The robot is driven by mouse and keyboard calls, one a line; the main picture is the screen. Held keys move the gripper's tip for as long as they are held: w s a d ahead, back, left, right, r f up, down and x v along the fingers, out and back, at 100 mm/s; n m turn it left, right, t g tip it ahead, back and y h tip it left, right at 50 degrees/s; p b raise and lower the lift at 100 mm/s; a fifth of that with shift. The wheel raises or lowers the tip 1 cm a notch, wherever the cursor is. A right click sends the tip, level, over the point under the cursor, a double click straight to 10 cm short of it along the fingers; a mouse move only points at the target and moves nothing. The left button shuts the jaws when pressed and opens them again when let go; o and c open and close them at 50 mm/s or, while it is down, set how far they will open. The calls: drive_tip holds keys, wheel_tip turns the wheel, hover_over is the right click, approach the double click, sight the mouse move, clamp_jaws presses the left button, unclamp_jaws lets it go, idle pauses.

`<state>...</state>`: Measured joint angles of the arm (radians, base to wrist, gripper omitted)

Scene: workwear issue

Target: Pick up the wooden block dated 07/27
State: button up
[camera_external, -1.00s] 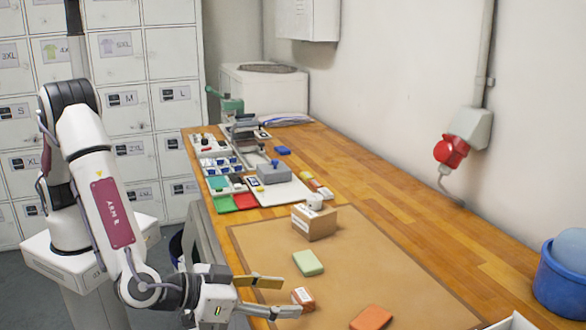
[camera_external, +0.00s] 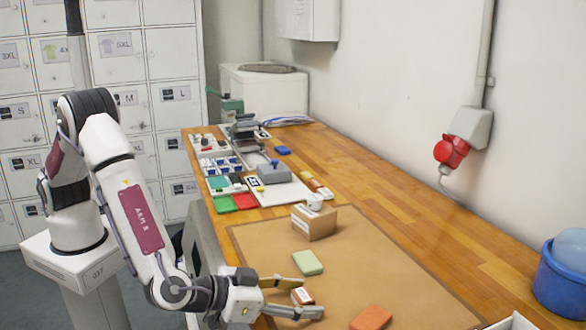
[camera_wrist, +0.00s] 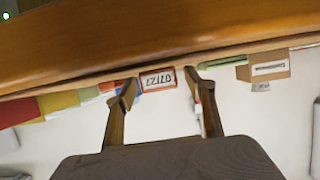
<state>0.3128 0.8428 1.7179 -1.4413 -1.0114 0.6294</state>
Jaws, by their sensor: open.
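The wooden block dated 07/27 (camera_external: 302,297) is a small reddish block with a white label, on the brown mat near the front edge of the table. My gripper (camera_external: 296,297) is open and level, low over the mat, with one finger on each side of the block as seen from outside. My gripper also shows in the wrist view (camera_wrist: 161,86). I cannot tell whether either finger touches the block.
A green block (camera_external: 308,262) lies behind, and an orange block (camera_external: 371,318) lies to the right on the mat (camera_external: 375,265). A blue tub (camera_external: 556,288) is at far right. The mat's right part is clear.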

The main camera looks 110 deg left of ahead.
sight(300, 295)
drive_tip(key=c, duration=1)
drive_tip(key=shift+r, duration=0.1)
drive_tip(key=shift+r, duration=4.9)
